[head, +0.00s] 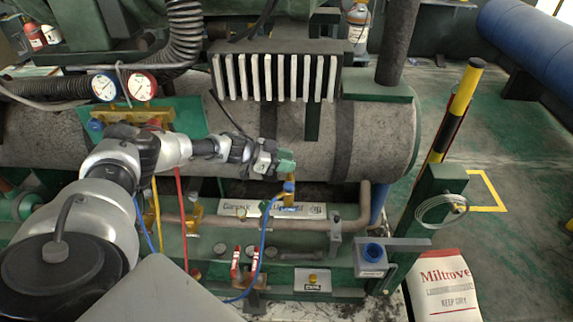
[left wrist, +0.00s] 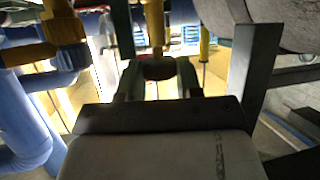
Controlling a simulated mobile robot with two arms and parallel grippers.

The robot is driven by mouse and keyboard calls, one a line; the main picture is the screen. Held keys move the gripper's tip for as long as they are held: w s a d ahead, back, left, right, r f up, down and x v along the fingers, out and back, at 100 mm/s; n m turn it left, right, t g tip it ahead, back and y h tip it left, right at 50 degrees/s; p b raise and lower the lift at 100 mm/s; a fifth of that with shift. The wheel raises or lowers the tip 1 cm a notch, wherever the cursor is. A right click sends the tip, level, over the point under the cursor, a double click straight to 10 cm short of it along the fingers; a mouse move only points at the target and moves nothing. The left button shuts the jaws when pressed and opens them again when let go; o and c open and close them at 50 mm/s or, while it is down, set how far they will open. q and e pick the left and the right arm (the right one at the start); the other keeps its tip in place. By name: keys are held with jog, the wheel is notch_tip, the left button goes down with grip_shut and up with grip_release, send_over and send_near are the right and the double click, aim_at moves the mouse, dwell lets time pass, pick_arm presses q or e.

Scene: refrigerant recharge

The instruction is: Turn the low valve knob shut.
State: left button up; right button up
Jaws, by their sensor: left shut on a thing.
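The manifold (head: 133,116) is a brass block at the left in the head view, under a blue-rimmed gauge (head: 104,87) and a red-rimmed gauge (head: 141,85). A blue knob (head: 96,126) is at its left end, and my arm partly hides its right end. My left gripper (head: 286,162) is well to the right, by a brass fitting (head: 290,201) with a blue coupler (head: 289,187). In the left wrist view its fingers are closed around a dark reddish part (left wrist: 158,68) below a brass stem (left wrist: 154,25). I cannot tell what that part is. My right gripper is not in view.
A large grey tank (head: 380,135) lies behind the gripper, with a finned block (head: 275,77) above it. A blue hose (head: 263,252) hangs from the fitting. A green post (head: 432,205) and a white sack (head: 446,285) stand at the right. Open floor lies beyond.

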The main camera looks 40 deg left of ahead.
pick_arm(q)
jog(key=m+g+b, duration=0.1)
jog(key=m+g+h+b, duration=0.1)
jog(key=b, duration=0.1)
jog(key=m+g+h+b, duration=0.1)
jog(key=b, duration=0.1)
jog(key=shift+w+a+f, duration=0.1)
jog(key=shift+w+f, duration=0.05)
jog(key=shift+w, duration=0.1)
jog(key=shift+r+m+g+h+b, duration=0.25)
jog(key=shift+m+g+h+b, duration=0.15)
jog(key=shift+m+g+b, duration=0.45)
jog(key=o, duration=0.9)
